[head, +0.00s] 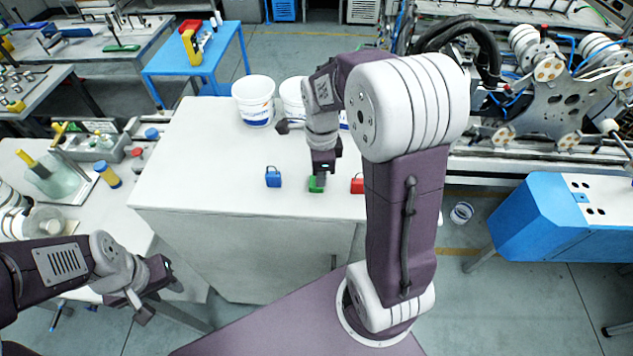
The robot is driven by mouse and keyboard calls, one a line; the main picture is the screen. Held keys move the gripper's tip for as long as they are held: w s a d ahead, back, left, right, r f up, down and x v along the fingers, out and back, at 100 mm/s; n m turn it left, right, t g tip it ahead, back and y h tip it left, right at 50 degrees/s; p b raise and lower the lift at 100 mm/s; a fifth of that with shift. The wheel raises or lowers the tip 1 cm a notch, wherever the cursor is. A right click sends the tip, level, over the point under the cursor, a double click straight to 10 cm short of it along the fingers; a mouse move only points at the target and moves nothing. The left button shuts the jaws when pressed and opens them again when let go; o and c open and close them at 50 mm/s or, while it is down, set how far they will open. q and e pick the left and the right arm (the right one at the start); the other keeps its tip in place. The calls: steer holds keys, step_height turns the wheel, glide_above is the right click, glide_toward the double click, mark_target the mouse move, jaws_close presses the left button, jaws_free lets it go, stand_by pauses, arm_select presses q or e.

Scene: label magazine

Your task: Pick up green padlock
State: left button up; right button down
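The green padlock (315,187) lies on the white table (225,160) near its front edge. My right gripper (318,179) points down directly over it, and its tips hide the top of the padlock. I cannot tell whether the fingers are closed on it. A blue padlock (273,177) is to the left and a red padlock (357,184) to the right, both apart from the gripper. My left gripper (137,300) hangs at the lower left, off the white table, and its finger gap is not clear.
Two white buckets stand at the back of the white table, the left bucket (254,100) fully visible. A side table (40,160) with bottles is at the left. Machinery (560,90) stands at the right. The table's left half is clear.

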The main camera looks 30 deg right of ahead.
steer(key=shift+r, duration=0.1)
steer(key=shift+r, duration=0.25)
steer(key=r, duration=0.2)
steer(key=r+b, duration=0.1)
steer(key=r, duration=0.1)
steer(key=shift+s+d, duration=0.2)
steer(key=shift+s, duration=0.1)
steer(key=s+d+r+b, duration=0.2)
steer(key=s+r, duration=0.4)
steer(key=s, duration=0.4)
steer(key=shift+s+d+r, duration=0.25)
steer(key=shift+s+d, duration=0.05)
steer(key=shift+d, duration=0.1)
steer(key=shift+c, duration=2.2)
jaws_free()
steer(key=shift+r, duration=0.1)
